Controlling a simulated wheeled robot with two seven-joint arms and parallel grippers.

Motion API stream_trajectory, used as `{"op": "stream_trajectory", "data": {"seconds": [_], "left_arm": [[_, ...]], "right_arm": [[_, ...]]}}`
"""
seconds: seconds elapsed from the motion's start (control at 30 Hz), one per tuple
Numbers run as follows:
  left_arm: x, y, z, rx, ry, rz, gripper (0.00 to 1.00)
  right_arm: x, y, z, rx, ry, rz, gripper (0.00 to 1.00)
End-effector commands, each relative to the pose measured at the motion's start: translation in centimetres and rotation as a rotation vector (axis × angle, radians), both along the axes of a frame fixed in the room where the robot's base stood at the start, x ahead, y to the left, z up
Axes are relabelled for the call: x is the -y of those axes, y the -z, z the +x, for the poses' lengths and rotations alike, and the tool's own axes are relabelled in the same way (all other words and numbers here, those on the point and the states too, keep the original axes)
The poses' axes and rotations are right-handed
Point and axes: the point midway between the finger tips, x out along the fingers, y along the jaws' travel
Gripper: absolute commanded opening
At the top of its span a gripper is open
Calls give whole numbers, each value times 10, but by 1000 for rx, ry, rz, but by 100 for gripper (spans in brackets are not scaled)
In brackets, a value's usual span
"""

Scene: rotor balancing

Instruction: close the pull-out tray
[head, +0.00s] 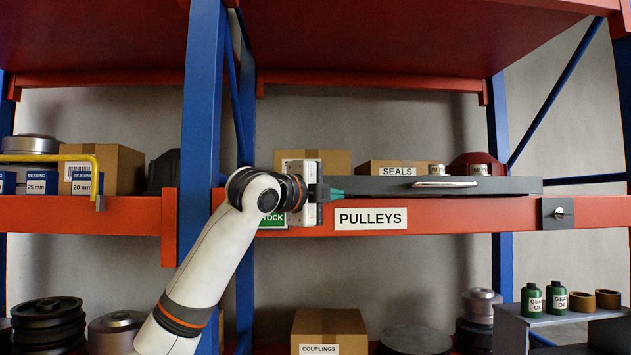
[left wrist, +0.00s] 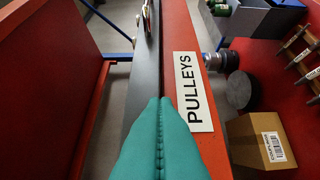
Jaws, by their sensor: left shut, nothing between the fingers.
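The pull-out tray (head: 380,187) shows as a long dark grey front with a metal bar handle (head: 445,184), just above the red shelf beam. In the left wrist view the tray front (left wrist: 122,75) is a dark strip beside the red beam, with part of the handle (left wrist: 147,20) at the top. My left gripper (head: 336,194) is at the left end of the tray front. Its teal fingers (left wrist: 160,102) are shut together and hold nothing. I cannot tell whether they touch the tray. How far the tray stands out is hard to judge.
The red beam carries a PULLEYS label (head: 371,218) and, at the right, a dark plate with a metal knob (head: 558,213). A blue upright (head: 203,90) stands left of my gripper. A SEALS box (head: 393,168) stands behind the tray. A COUPLINGS box (head: 330,328) is below.

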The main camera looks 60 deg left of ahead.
Motion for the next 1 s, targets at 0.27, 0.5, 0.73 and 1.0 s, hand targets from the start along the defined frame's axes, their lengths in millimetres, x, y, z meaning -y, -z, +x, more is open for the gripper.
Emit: {"op": "stream_trajectory", "data": {"seconds": [0.27, 0.5, 0.73, 1.0], "left_arm": [[-28, -1, 10, 3, 1, -3, 0], [-31, 0, 11, 4, 0, -1, 0], [-35, -1, 13, 2, 0, -3, 0], [-54, 0, 21, 4, -1, -1, 0]], "right_arm": [[0, -11, 1, 2, 0, 0, 80], [-3, -11, 1, 2, 1, 4, 80], [-6, -14, 1, 3, 2, 7, 80], [-6, -21, 2, 3, 2, 7, 80]]}}
